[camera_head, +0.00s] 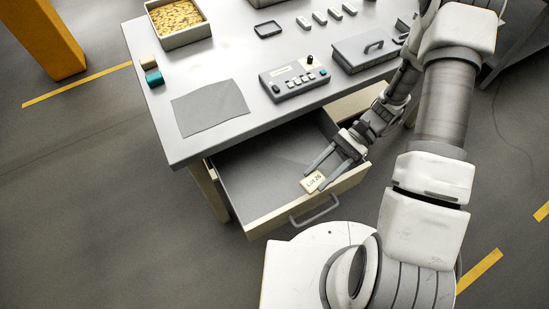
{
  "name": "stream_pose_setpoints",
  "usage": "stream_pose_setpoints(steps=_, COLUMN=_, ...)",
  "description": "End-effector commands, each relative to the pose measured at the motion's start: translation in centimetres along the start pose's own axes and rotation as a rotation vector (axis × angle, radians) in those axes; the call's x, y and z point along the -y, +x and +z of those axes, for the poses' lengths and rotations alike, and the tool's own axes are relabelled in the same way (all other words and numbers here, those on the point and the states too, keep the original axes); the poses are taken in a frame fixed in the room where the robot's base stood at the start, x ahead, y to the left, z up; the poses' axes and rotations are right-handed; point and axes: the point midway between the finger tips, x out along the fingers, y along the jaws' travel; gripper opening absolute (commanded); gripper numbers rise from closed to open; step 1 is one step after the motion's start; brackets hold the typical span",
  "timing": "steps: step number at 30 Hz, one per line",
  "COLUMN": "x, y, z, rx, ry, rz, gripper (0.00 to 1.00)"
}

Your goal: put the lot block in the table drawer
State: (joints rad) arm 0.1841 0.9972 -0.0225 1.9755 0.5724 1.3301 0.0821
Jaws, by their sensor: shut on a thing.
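The lot block (314,182) is a small cream block with dark lettering that reads like "LOT 26". My gripper (316,174) is shut on it, with its fingers reaching in from the right. The table drawer (265,179) is pulled out below the table's front edge, and its grey floor is bare. The block appears over the drawer's front right part, near the front panel. I cannot tell whether it touches the drawer floor.
The table (225,60) carries a tray of yellow pieces (178,22), a grey mat (210,107), a button panel (294,79) and a lidded box with a handle (366,49). The drawer handle (315,211) juts forward.

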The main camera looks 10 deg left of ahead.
Motion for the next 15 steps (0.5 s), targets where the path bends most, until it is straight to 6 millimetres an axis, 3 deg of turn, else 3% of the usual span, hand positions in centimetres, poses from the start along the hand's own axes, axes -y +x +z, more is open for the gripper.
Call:
stream_pose_setpoints(steps=3, x=-2.7, y=1.0, z=-1.3, rx=0.000, ry=-0.091, rz=0.227, gripper=0.00)
stream_pose_setpoints(steps=7, x=-5.5, y=0.7, z=-2.4, rx=-0.001, ry=-0.192, rz=0.471, gripper=0.00)
stream_pose_setpoints(steps=15, x=-9.4, y=-3.0, z=-4.6, rx=-0.002, ry=-0.405, rz=0.980, gripper=0.00)
